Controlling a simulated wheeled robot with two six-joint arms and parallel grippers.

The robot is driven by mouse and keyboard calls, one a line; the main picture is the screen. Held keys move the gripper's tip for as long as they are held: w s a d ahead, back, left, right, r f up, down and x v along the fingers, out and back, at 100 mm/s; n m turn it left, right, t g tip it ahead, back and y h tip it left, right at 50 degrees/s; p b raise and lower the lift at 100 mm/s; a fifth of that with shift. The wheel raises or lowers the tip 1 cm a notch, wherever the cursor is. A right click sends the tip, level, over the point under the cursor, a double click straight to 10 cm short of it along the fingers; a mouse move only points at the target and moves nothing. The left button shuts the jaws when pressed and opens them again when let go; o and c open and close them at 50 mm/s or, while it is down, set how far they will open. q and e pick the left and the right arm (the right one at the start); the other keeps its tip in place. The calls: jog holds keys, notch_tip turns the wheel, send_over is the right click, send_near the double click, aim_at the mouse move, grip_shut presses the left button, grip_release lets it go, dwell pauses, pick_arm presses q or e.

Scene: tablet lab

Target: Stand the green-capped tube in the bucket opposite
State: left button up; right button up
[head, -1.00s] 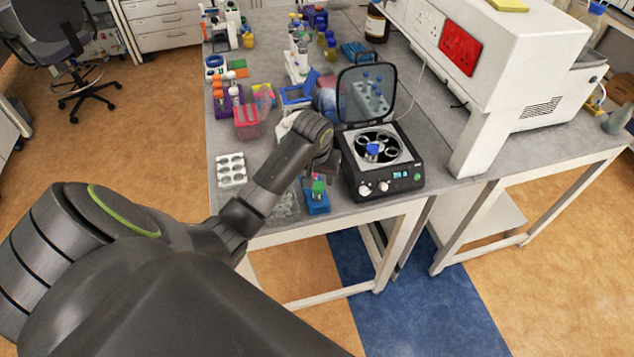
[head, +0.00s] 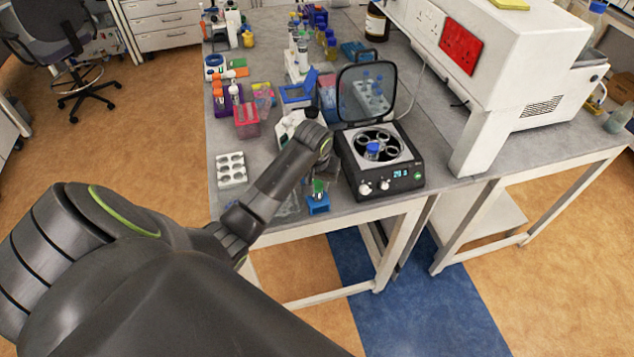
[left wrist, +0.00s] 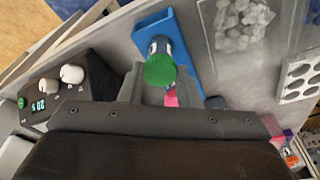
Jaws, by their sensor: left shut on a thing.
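The green-capped tube (head: 319,187) is at the blue rack (head: 318,206) near the bench's front edge. My left gripper (head: 321,177) is shut on it from above. In the left wrist view its green cap (left wrist: 160,70) shows between the two grey fingers, with the blue rack (left wrist: 199,55) behind. I cannot tell whether its lower end is clear of the rack. The centrifuge (head: 386,182) stands right of the gripper with its lid (head: 366,93) open. A blue-capped tube (head: 372,149) stands in the front bucket of the rotor. The opposite bucket (head: 381,134) at the back looks empty. My right gripper is not in view.
A white multi-well tray (head: 231,170) lies left of my forearm. A pink container (head: 246,122), racks and bottles crowd the bench behind. A large white instrument (head: 490,75) stands to the right. The open lid rises behind the rotor.

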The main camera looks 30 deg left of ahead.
pick_arm(q)
jog(key=shift+r, duration=3.75)
